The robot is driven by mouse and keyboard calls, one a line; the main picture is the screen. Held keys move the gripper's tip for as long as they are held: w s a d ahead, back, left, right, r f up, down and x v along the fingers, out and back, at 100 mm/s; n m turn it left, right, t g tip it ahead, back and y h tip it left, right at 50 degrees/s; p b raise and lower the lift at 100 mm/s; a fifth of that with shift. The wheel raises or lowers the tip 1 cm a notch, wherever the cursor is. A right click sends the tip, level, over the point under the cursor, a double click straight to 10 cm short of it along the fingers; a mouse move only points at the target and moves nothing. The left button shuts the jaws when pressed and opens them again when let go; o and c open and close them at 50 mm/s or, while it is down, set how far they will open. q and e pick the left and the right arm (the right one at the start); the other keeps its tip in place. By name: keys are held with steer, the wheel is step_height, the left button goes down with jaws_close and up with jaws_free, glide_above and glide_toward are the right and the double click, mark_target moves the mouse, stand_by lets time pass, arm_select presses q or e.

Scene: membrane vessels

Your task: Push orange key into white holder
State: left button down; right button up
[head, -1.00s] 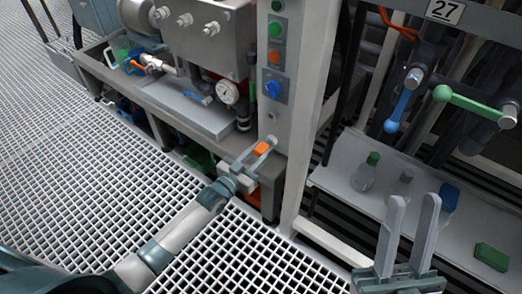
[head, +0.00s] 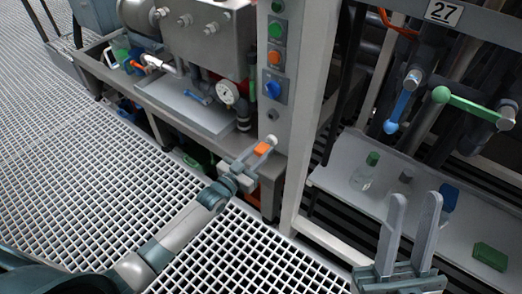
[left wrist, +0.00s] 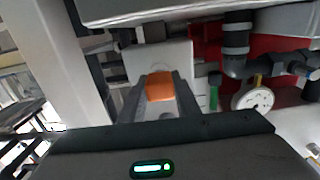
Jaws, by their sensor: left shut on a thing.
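The orange key (head: 261,149) is held between the fingers of my left gripper (head: 263,148), in front of the lower part of the grey control panel. The key also shows in the left wrist view (left wrist: 160,86), between the two dark fingers. A small round whitish fitting (head: 271,140), which looks like the white holder, sits low on the panel just beyond the key. I cannot tell whether key and fitting touch. My right gripper (head: 413,208) is empty, its fingers apart, in front of the shelf at the right.
The panel carries a green button (head: 275,30), an orange button (head: 274,57) and a blue switch (head: 273,89). A white upright post (head: 312,120) stands close to its right. A bottle (head: 365,172) and a green box (head: 490,256) are on the shelf.

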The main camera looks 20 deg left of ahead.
stand_by(0.5)
stand_by(0.3)
arm_select(q)
steer(key=shift+w+d, duration=0.2)
steer(key=shift+w, duration=0.3)
stand_by(0.7)
steer(key=c, duration=1.3)
jaws_free()
steer(key=shift+o, duration=0.2)
